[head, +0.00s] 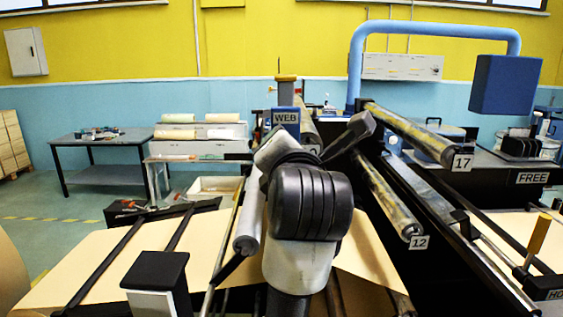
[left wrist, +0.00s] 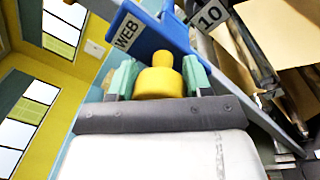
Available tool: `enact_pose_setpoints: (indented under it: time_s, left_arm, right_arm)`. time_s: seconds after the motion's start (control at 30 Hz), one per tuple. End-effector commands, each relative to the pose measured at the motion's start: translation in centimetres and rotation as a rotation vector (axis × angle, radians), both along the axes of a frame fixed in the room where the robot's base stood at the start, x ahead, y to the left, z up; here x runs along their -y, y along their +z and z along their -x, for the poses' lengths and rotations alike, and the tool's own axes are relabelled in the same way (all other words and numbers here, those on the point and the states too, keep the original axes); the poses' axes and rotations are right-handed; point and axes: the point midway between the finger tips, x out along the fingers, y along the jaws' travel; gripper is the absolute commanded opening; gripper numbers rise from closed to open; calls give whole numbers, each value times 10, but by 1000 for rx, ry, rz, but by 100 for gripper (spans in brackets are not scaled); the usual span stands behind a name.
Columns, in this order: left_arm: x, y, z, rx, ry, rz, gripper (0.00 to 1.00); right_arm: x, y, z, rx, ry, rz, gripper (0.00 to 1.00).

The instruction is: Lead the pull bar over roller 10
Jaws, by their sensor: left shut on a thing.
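My left gripper (left wrist: 158,76) is shut on a yellow knob (left wrist: 159,82), which sits between its green fingers in the left wrist view. The knob is next to a blue piece (left wrist: 152,40) labelled WEB, and the blue piece also shows in the head view (head: 286,117). I take the knob as the pull bar's grip; the rest of the bar cannot be made out. A plate marked 10 (left wrist: 209,15) is close by, to the right of the blue piece. In the head view my own arm hides the left gripper and most of roller 10. My right gripper is not in view.
Roller 12 (head: 389,196) and roller 17 (head: 408,132) stick out toward me on the right. Brown kraft paper (head: 205,232) lies at the left, with black bars across it. A yellow handle (head: 537,241) stands at the far right. A grey table (head: 100,142) stands behind.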

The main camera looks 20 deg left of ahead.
Motion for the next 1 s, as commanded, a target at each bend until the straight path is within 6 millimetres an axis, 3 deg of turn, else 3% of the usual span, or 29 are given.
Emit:
enact_pose_setpoints:
  time_s: [0.37, 0.8, 1.0]
  left_arm:
    - [8, 7, 1, 2, -14, 24, 12]
    - [69, 15, -18, 1, -16, 20, 12]
    - [77, 16, -20, 1, -16, 24, 12]
  right_arm:
    - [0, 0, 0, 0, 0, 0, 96]
    - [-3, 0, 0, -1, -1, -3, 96]
    - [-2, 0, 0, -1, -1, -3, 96]
